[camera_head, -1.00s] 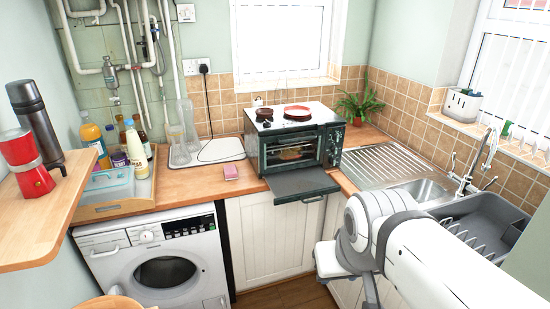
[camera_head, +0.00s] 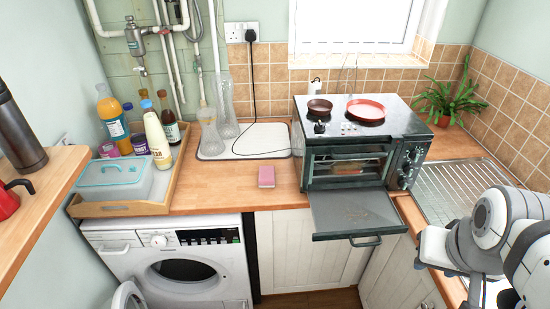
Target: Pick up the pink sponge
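The pink sponge (camera_head: 266,175) lies on the wooden worktop (camera_head: 215,188) near its front edge, left of the oven's lowered door. Its top is pink and its front side looks darker. My arm is at the right edge of the view, over the sink side, well to the right of the sponge. My gripper (camera_head: 487,292) points down at the lower right and is partly cut off by the frame edge. I cannot make out whether its fingers are open or shut. Nothing touches the sponge.
The mini oven (camera_head: 408,158) has its door (camera_head: 355,212) lowered over the counter edge. A wooden tray (camera_head: 120,208) with bottles and a tub stands left. A white tray (camera_head: 270,140) with glass vases is behind the sponge. A wooden shelf (camera_head: 45,190) juts in at left. Worktop around the sponge is clear.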

